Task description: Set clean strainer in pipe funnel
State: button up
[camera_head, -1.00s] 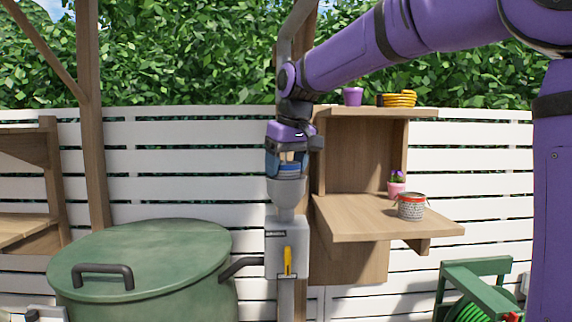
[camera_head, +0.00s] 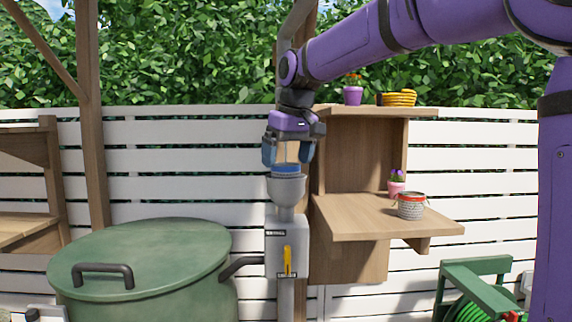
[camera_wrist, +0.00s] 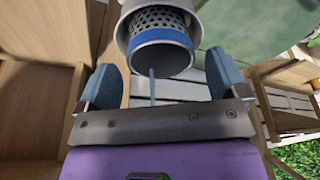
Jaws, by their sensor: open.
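The strainer (camera_head: 286,169) shows as a blue band at the mouth of the grey pipe funnel (camera_head: 287,190), its lower part hidden inside. In the wrist view the strainer (camera_wrist: 160,45) has perforated metal and a blue band, and the pale funnel rim (camera_wrist: 127,22) surrounds part of it. My gripper (camera_head: 287,154) is open just above the funnel, one finger to each side and clear of the strainer. The spread fingers of my gripper (camera_wrist: 163,85) also show in the wrist view, with nothing held. Whether the strainer is fully seated is hard to tell.
A green lidded barrel (camera_head: 150,260) stands left of the pipe. To the right, a wooden shelf (camera_head: 350,222) holds a can (camera_head: 411,206) and a pink flowerpot (camera_head: 396,188). A green hose reel (camera_head: 480,290) stands at lower right. White fence slats are behind.

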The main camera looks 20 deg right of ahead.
jog(key=s+d+r, duration=0.1)
jog(key=s+d, duration=0.2)
jog(key=s, duration=0.8)
jog(key=s+d+f+m+t, duration=0.1)
jog(key=s+d+f, duration=0.1)
jog(key=s+f, duration=0.5)
jog(key=s+d+f+m+t, duration=0.1)
jog(key=s+f+m, duration=0.1)
jog(key=s+f, duration=0.5)
jog(key=s, duration=0.3)
jog(key=shift+s+d+f+t+h, duration=0.15)
jog(key=shift+s+d+t+h, duration=0.15)
jog(key=shift+d+h, duration=0.1)
